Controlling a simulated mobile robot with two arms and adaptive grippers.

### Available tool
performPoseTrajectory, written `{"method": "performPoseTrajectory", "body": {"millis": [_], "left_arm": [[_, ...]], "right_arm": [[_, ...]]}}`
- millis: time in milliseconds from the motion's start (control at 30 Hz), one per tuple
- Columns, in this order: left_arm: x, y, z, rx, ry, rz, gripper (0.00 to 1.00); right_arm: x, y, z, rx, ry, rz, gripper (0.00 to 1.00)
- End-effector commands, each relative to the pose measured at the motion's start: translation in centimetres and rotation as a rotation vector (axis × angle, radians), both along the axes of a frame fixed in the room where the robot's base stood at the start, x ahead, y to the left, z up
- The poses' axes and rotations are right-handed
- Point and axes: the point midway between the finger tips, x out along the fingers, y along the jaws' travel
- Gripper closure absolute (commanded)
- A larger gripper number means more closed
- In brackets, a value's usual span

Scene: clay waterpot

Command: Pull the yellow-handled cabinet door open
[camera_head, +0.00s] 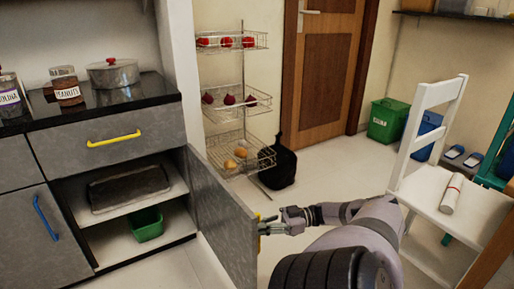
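The grey cabinet door (222,212) stands swung wide open to the right of the lower cabinet. Its outer face is turned away from me. A small piece of its yellow handle (261,217) shows past the door's free edge; the rest is hidden. My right gripper (268,229) is at this handle, on the outer side of the door. Its fingers are small and partly covered, so I cannot tell whether they are closed around the handle. My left gripper is out of view.
The open cabinet holds a dark tray (129,187) on its shelf and a green bin (147,223) below. A yellow-handled drawer (108,144) above is shut. A wire rack (241,150) and black bag (279,165) stand behind the door; a white chair (431,190) is right.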

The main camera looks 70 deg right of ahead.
Motion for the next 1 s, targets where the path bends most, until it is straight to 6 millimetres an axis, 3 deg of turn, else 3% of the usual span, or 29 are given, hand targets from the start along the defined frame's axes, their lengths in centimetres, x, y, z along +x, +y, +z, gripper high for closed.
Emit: {"method": "performPoseTrajectory", "body": {"millis": [100,133,433,800,1000], "left_arm": [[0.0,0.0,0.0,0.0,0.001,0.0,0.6],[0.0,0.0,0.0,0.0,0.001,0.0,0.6],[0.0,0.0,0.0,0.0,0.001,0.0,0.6],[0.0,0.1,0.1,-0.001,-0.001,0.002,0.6],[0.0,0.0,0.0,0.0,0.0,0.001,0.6]], "right_arm": [[-0.1,0.1,-0.2,0.0,0.006,0.001,1.0],[-0.1,0.1,-0.2,0.0,0.006,0.001,0.91],[0.0,0.0,-0.1,0.0,0.002,0.0,0.71],[-0.2,-0.1,-0.1,-0.001,0.001,0.0,0.7],[-1.8,-1.4,-0.1,-0.001,0.002,-0.004,0.7]]}}
